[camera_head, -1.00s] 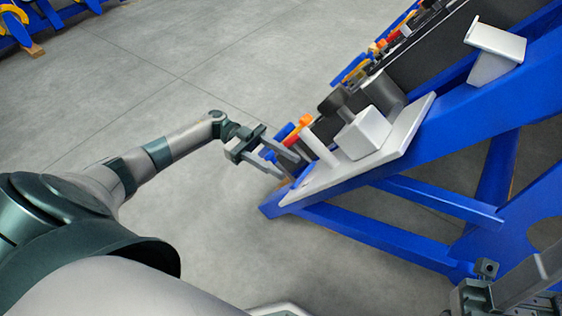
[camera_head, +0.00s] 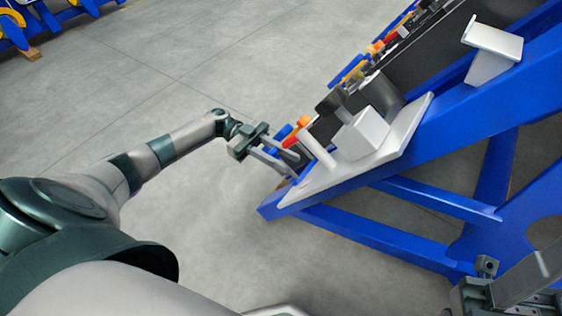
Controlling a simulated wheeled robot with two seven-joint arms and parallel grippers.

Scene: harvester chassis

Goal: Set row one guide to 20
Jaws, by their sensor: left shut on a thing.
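The harvester frame (camera_head: 430,165) is blue and slopes up to the right. A row of small blue, orange, red and yellow guide parts lines its far edge. My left gripper (camera_head: 287,166) is at the low end of this row, its fingers close together on a small blue guide knob that they mostly hide. Another blue part (camera_head: 283,132), a red part (camera_head: 291,140) and an orange knob (camera_head: 303,121) sit just beyond the fingers. No scale or number is readable. My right gripper (camera_head: 485,292) is partly in view at the lower right, and its jaws are unclear.
A pale plate (camera_head: 310,183) with a light block (camera_head: 363,134) and a dark knob (camera_head: 331,102) stands right of my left gripper. A grey bracket (camera_head: 494,50) is higher up the frame. The grey floor to the left is clear. More blue machinery (camera_head: 20,30) is at the top left.

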